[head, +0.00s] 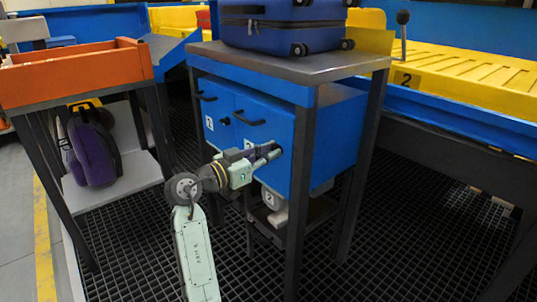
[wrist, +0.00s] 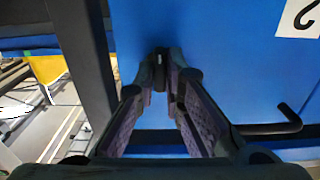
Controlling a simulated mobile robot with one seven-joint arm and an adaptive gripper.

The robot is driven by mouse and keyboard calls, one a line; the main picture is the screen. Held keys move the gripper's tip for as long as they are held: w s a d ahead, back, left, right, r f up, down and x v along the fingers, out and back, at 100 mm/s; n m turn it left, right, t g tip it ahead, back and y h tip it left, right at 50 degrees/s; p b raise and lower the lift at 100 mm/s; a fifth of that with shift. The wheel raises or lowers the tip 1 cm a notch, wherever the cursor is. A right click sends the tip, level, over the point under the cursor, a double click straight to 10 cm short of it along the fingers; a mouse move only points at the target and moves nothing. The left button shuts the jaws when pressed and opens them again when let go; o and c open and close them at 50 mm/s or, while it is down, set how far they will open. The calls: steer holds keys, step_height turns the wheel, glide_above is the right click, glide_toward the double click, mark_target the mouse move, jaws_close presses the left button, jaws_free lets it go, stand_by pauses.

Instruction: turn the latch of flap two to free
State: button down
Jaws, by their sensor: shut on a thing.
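Flap two (head: 275,128) is the right blue door of the cabinet under the grey table; it looks closed. Its black bar handle (head: 250,121) is above my gripper and also shows in the wrist view (wrist: 272,128). Its white number plate (wrist: 299,17) shows upside down in the wrist view. The latch (wrist: 160,58) is a small dark knob on the door face. My gripper (head: 274,154) is at the door's right side, with its fingertips (wrist: 163,82) closed around the latch. The fingers cover much of the latch, so its turn angle is unclear.
A blue suitcase (head: 281,24) stands on the table (head: 260,62). A dark table leg (head: 301,200) is close to my gripper. An orange tray stand (head: 75,75) is at left.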

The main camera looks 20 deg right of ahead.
steer(key=shift+d, duration=0.4)
steer(key=c, duration=1.7)
jaws_free()
steer(key=shift+d+f, duration=0.15)
steer(key=v, duration=1.2)
